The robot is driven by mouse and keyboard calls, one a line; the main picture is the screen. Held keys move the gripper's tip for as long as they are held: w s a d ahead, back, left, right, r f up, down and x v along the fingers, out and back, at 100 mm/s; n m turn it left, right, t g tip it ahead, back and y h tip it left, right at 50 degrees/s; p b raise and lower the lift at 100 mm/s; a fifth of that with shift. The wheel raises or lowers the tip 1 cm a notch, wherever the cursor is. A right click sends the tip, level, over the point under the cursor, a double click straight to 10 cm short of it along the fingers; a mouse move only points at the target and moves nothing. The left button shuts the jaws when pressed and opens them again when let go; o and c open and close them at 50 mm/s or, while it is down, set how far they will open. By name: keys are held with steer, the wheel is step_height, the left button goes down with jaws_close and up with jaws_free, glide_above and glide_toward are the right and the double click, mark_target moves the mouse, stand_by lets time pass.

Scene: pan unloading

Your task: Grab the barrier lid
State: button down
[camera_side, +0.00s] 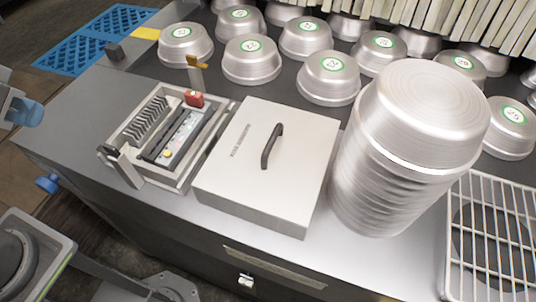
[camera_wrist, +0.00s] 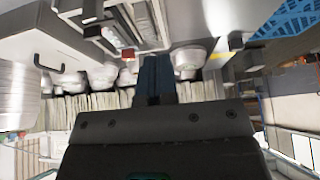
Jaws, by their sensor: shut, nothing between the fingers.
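The barrier lid (camera_side: 300,170) is a pale, square, box-like cover with small dark lettering and a black arched handle (camera_side: 271,146) on top. It sits flat on the grey counter, between the tool tray and a tall pan stack. In the wrist view, the lid (camera_wrist: 32,32) shows at the upper left, with its handle (camera_wrist: 47,66). My gripper (camera_wrist: 155,62) shows there with its blue fingers together and nothing between them. It is apart from the lid, which lies off to the left of the fingers in that view. I cannot make out the fingertips in the side view.
The tall stack of metal pans (camera_side: 410,130) stands close right of the lid. A tool tray (camera_side: 165,135) with a red block (camera_side: 194,99) is close left. Several numbered upturned pans (camera_side: 251,60) stand behind. A wire rack (camera_side: 492,235) is at the far right.

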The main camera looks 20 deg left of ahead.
steer(key=c, duration=1.8)
jaws_free()
steer(key=shift+c, duration=0.2)
steer(key=o, duration=0.4)
steer(key=w+d+r+g+h, duration=0.1)
steer(key=w+d+r+g, duration=0.1)
steer(key=w+d+r, duration=0.4)
steer(key=g+h, duration=0.1)
steer(key=g, duration=0.3)
glide_above(273, 135)
steer(key=f, duration=0.7)
steer(key=a+f, duration=0.1)
steer(key=f, duration=0.3)
steer(key=shift+d+f, duration=0.2)
steer(key=shift+f, duration=0.75)
steer(key=shift+d+f, duration=0.15)
steer(key=shift+f, duration=0.85)
steer(key=shift+d+f, duration=0.2)
steer(key=shift+f, duration=0.75)
